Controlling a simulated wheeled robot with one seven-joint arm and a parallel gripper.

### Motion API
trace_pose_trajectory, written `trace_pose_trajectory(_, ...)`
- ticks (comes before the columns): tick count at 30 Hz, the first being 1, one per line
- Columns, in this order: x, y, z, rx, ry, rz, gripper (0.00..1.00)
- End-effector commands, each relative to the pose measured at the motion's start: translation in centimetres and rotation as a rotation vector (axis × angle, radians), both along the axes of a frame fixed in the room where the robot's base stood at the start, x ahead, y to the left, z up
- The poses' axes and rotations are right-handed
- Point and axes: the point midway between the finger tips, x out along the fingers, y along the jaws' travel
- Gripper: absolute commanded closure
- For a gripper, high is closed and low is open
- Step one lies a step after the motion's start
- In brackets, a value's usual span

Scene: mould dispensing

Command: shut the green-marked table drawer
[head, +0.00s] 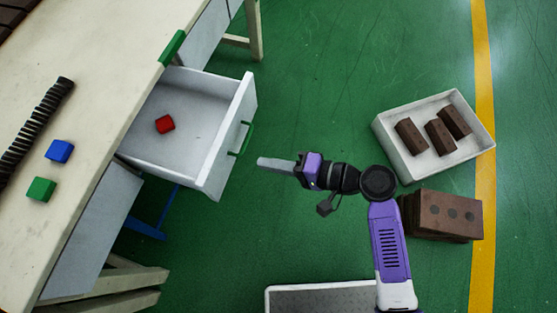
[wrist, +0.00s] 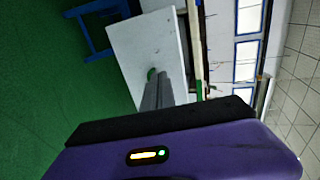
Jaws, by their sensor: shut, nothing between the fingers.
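The green-marked drawer (head: 222,150) stands pulled out from the table (head: 115,75) in the head view. Its green handle (head: 242,139) is on the outer face, and a green marker (head: 172,47) sits on the table edge above it. A red cube (head: 165,124) lies inside the drawer. My gripper (head: 260,163) is shut and empty, in front of the drawer face and apart from it in the head view. In the wrist view the shut fingers (wrist: 157,92) point at the drawer front (wrist: 140,50), and they partly hide the green handle (wrist: 151,73).
A blue cube (head: 59,151), a green cube (head: 41,189) and a black ribbed hose (head: 36,125) lie on the tabletop. A white crate (head: 398,158) with brown bricks and a brick stack (head: 446,215) stand at the right. The green floor around the drawer front is clear.

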Motion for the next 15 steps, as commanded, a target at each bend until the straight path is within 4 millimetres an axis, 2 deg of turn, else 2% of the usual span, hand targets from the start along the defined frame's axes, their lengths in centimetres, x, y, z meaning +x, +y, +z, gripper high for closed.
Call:
trace_pose_trajectory(1, 0.3, 1.1, -0.3, 0.000, 0.001, 0.005, 1.00)
trace_pose_trajectory(9, 2.0, 5.7, -1.7, -0.001, -0.001, 0.003, 1.00)
trace_pose_trajectory(15, 2.8, 7.9, -1.6, -0.001, 0.000, 0.001, 1.00)
